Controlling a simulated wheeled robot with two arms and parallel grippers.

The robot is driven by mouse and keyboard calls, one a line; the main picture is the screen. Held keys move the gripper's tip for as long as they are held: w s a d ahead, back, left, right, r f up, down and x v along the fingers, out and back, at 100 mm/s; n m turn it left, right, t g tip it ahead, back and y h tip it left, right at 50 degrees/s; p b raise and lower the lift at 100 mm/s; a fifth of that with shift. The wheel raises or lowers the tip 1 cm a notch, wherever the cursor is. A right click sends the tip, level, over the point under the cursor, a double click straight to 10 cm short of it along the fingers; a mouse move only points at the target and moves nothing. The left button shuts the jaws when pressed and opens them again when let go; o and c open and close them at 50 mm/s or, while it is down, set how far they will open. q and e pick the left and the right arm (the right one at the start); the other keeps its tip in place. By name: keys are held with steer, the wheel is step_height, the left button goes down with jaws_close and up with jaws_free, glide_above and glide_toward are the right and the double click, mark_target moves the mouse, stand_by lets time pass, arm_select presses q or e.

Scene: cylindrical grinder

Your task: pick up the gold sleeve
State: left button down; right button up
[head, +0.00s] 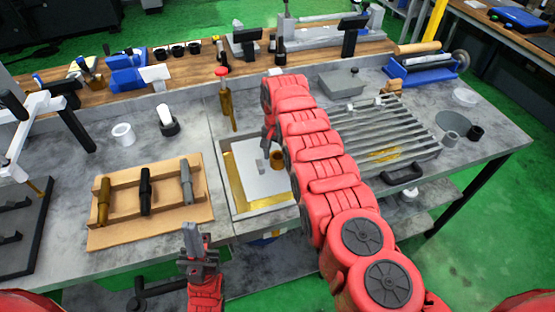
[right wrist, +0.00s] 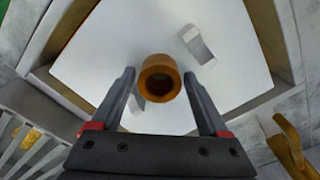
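The gold sleeve (right wrist: 159,78) is a short hollow cylinder, seen from above in the right wrist view. It also shows in the head view (head: 277,160), in the shallow tray (head: 285,208) with the pale floor. My right gripper (right wrist: 160,79) is open, pointing down over the tray. Its fingertips are on either side of the sleeve with visible gaps; I cannot tell how far below the tips the sleeve is. In the head view my right arm hides part of the tray. My left gripper (head: 196,240) is by the table's front edge, away from the sleeve; its opening is unclear.
A pale piece (right wrist: 198,45) lies near the sleeve in the tray, and another is partly hidden beside a finger. A wooden rack (head: 160,227) holding several cylinders stands left of the tray. A slatted metal grate (head: 400,140) is to the right.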

jaws_close()
steer(key=shift+w+d+r, duration=0.1)
steer(key=shift+r, duration=0.05)
stand_by(0.4)
